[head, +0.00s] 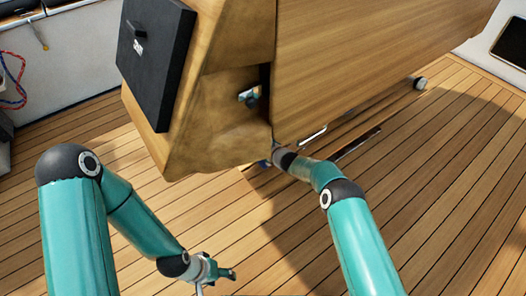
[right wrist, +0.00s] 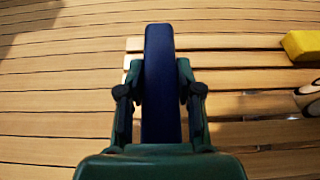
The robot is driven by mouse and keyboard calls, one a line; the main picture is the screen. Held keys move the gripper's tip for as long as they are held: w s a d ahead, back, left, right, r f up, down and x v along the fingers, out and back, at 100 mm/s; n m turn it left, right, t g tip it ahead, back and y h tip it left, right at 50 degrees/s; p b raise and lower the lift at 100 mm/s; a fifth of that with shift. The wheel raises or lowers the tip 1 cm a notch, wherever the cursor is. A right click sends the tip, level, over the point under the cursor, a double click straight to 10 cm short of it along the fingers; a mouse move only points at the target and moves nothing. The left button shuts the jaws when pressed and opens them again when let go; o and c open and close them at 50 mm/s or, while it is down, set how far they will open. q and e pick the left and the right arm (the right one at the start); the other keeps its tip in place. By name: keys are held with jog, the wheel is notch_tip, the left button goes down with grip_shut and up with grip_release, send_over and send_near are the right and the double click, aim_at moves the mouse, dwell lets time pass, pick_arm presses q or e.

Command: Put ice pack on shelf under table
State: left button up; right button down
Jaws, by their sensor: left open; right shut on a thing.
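The ice pack (right wrist: 161,95) is a dark blue slab, seen nearly edge-on in the right wrist view. My right gripper (right wrist: 160,78) is shut on it, with one green finger on each side. The pack is over the pale slatted shelf (right wrist: 250,128); I cannot tell whether it touches the slats. In the head view my right arm reaches under the wooden table (head: 370,75), which hides most of that gripper and the pack. My left gripper (head: 218,280) is open and empty, low over the deck.
A yellow block (right wrist: 302,46) and a round pale-and-dark item (right wrist: 309,98) are at the right of the shelf. A black panel (head: 155,60) is on the table's end. The planked deck (head: 455,200) is clear at the right.

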jog(key=shift+w+a+r, duration=0.1)
jog(key=shift+w+a, duration=0.15)
jog(key=shift+w, duration=0.15)
jog(key=shift+w+a+b, duration=0.15)
jog(key=shift+w+b, duration=0.05)
jog(key=shift+b, duration=0.3)
notch_tip(320, 180, down, 4)
jog(key=shift+w+r+b, duration=0.1)
jog(key=shift+r+b, duration=0.15)
jog(key=shift+b, duration=0.95)
jog(key=shift+r, duration=0.1)
jog(key=c, duration=0.8)
grip_release()
jog(key=shift+o, duration=0.2)
